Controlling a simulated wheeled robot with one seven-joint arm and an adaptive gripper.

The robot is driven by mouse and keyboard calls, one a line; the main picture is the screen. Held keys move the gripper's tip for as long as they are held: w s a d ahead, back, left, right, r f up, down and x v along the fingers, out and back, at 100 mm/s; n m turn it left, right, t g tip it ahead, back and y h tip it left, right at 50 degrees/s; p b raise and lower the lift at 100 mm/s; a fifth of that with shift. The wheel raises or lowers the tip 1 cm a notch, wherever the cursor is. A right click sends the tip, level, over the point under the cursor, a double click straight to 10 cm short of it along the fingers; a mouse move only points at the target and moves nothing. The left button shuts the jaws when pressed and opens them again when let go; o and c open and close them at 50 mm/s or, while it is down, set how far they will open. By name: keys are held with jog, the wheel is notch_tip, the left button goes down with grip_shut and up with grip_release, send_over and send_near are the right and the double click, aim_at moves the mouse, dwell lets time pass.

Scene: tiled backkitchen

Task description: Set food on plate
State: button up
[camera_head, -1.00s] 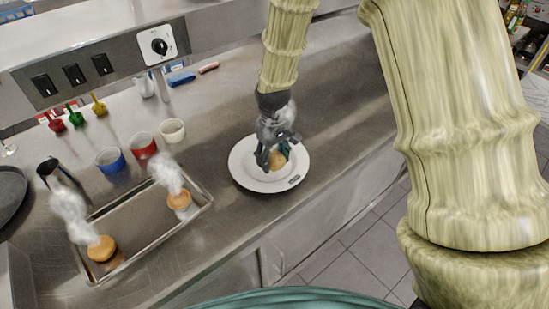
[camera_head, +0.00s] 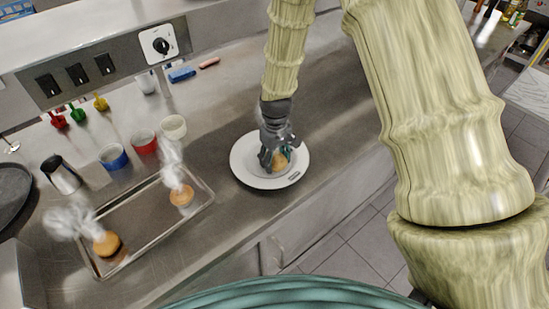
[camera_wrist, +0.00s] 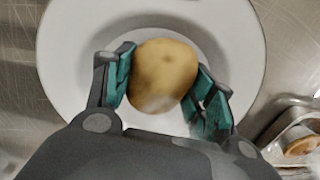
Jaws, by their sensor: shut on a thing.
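A round tan food item (camera_wrist: 163,75) is between the teal-padded fingers of my gripper (camera_wrist: 165,88) in the wrist view. My gripper is shut on it, over the middle of a white plate (camera_wrist: 60,60). In the head view my gripper (camera_head: 279,160) reaches down over the white plate (camera_head: 245,171), and the food (camera_head: 280,160) shows between the fingers. Whether the food touches the plate, I cannot tell. Two more steaming round food items, one at front left (camera_head: 106,243) and one at back right (camera_head: 181,196), lie on a metal tray (camera_head: 150,247).
Blue (camera_head: 113,157), red (camera_head: 144,142) and cream (camera_head: 173,127) cups stand behind the tray, with a metal pitcher (camera_head: 61,174) to their left. A dark round pan (camera_head: 12,190) is at far left. The steel counter (camera_head: 345,120) right of the plate is clear.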

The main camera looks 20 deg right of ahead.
aim_at(276, 155)
jog(key=shift+f, duration=0.15)
jog(key=o, duration=1.1)
notch_tip(276, 155, up, 12)
jog(key=b, duration=0.4)
jog(key=shift+w+d, duration=0.1)
